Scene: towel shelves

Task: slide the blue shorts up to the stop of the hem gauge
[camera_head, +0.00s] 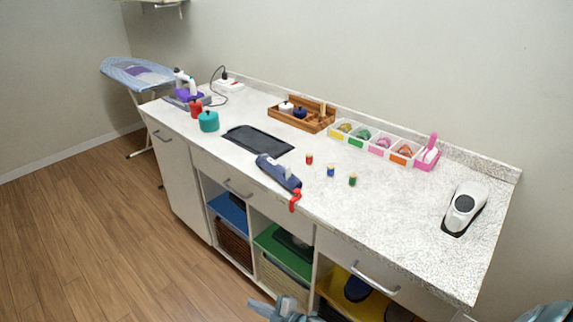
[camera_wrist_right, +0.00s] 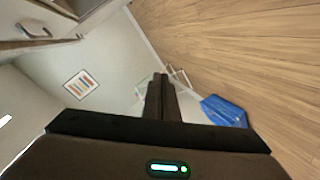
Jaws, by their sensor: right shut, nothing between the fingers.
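A dark blue elongated thing (camera_head: 272,167) lies near the counter's front edge in the head view, with a pale piece on top. A red part (camera_head: 296,198) at its near end reaches over the counter edge. I cannot tell whether these are the blue shorts or the hem gauge; neither is clearly recognisable. My right gripper (camera_wrist_right: 160,77) is shut and empty in the right wrist view, with floor and wall beyond it and no counter top under its fingers. Grey-blue parts of my own arms show at the head view's bottom edge. My left gripper cannot be made out.
A flat black mat (camera_head: 258,139) lies behind the dark blue thing. Several small spools, including a green one (camera_head: 352,180), stand right of it. A wooden tray (camera_head: 302,124) and white bins line the back; a white device (camera_head: 465,208) stands right. Clear counter lies between.

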